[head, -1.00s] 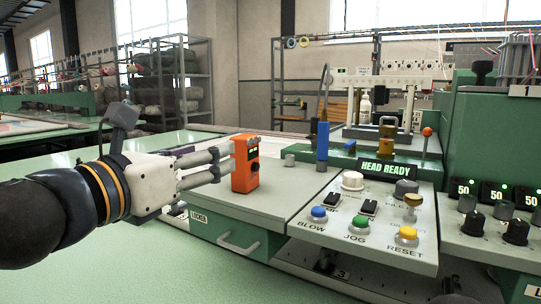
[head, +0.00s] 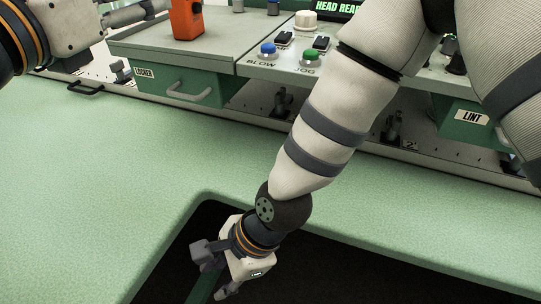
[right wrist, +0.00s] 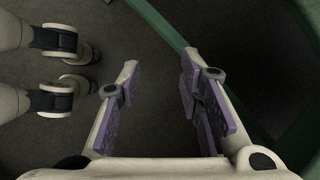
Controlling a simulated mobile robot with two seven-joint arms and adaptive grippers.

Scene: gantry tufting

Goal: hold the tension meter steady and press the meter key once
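The orange tension meter (head: 186,20) stands upright on the grey cabinet top at the upper left of the head view, its top cut off by the frame. My left gripper (head: 160,8) reaches in from the left beside it. Its fingertips are largely out of frame, so whether they grip the meter does not show. The meter key is not visible. My right gripper (head: 210,290) hangs low over the dark opening in front of the green table, well away from the meter. The right wrist view shows its fingers (right wrist: 159,60) apart with nothing between them.
The green table (head: 80,170) surrounds the dark opening, whose edge lies close to my right gripper. A control panel (head: 290,72) with blue and green buttons sits right of the meter. A locker drawer (head: 195,90) with a handle is below it. The tabletop at left is clear.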

